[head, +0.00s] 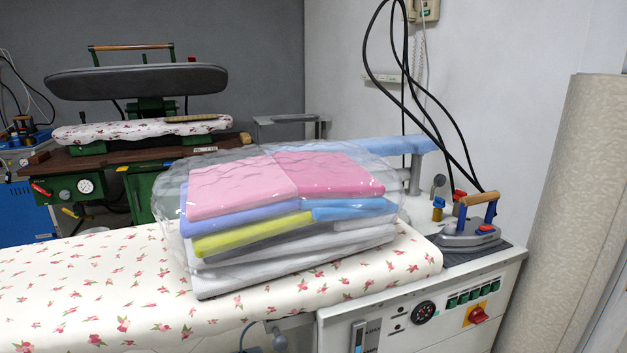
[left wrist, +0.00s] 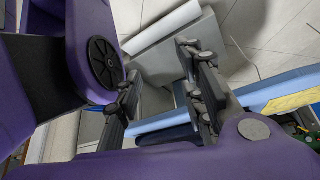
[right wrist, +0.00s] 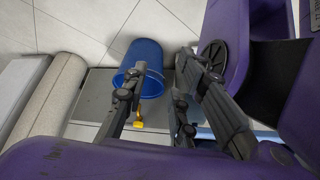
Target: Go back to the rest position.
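My left gripper (left wrist: 159,64) shows in the left wrist view. Its two fingers are spread apart with nothing between them, over a floor with pale tiles and a grey patch. My right gripper (right wrist: 160,66) shows in the right wrist view. Its fingers are also spread and hold nothing. A blue bucket (right wrist: 150,58) lies in the background beyond the fingers. Neither gripper shows in the head view.
A plastic-wrapped stack of folded fabrics (head: 250,215) lies on the floral ironing board (head: 90,285). An iron (head: 468,232) rests at the board's right. A green press (head: 140,180) stands behind left. A beige roll (head: 575,200) stands at the right.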

